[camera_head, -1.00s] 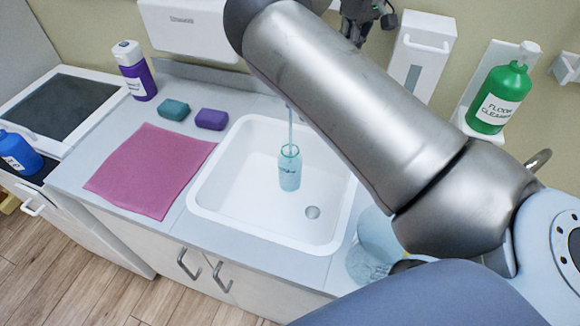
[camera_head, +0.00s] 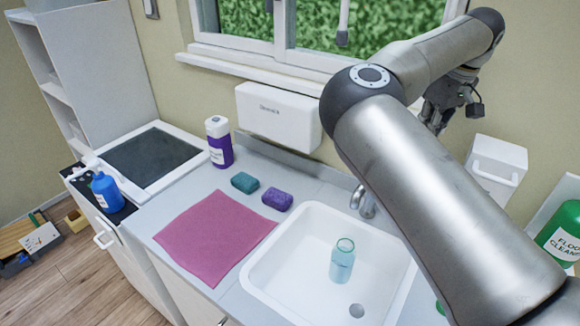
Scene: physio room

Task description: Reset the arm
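My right arm comes in from the right and is folded up over the sink and counter. Its gripper (camera_head: 438,122) hangs near the wall below the window, dark and partly hidden behind the arm. It is too small to tell whether its fingers are open or shut, and I see nothing in it. My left gripper is not in view. A clear light-blue bottle (camera_head: 342,262) stands upright in the white sink (camera_head: 290,282), apart from the gripper. The tap (camera_head: 364,202) shows behind it, with no water stream visible.
A pink cloth (camera_head: 212,238), teal sponge (camera_head: 244,182), purple sponge (camera_head: 277,200) and purple-labelled bottle (camera_head: 218,145) are on the counter. A white dispenser (camera_head: 278,115) and a white holder (camera_head: 496,167) are on the wall. Green floor cleaner (camera_head: 562,235) stands at right; a blue bottle (camera_head: 106,192) is at left.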

